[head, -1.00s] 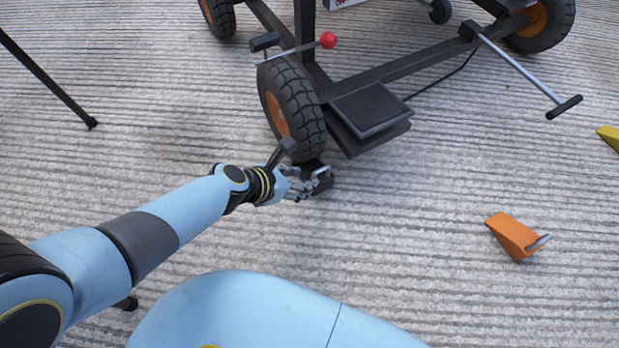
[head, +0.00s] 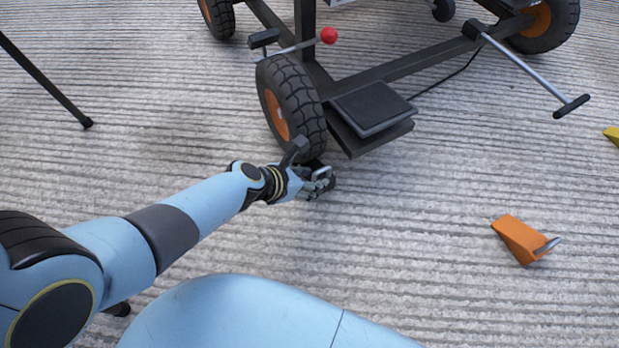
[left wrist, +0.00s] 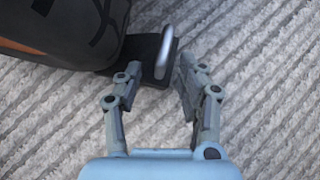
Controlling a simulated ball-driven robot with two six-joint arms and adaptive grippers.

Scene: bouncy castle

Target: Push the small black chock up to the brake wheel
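The small black chock (head: 330,181) with a metal handle is on the ground at the foot of the brake wheel (head: 292,105), a black tyre with an orange hub. In the left wrist view the chock (left wrist: 146,52) lies right beside the tyre (left wrist: 68,28); whether they touch is hard to tell. My left gripper (head: 320,184) is low at the chock's near side and partly hides it in the head view. In the left wrist view its fingers (left wrist: 158,72) are apart, with the chock's handle just ahead of and between the fingertips. My right gripper is not in view.
The wheel belongs to a dark frame cart with a black step plate (head: 372,108) and a red-knobbed lever (head: 329,35). An orange chock (head: 523,240) lies to the right, and a yellow piece (head: 613,134) shows at the right edge. The ribbed ground between is clear.

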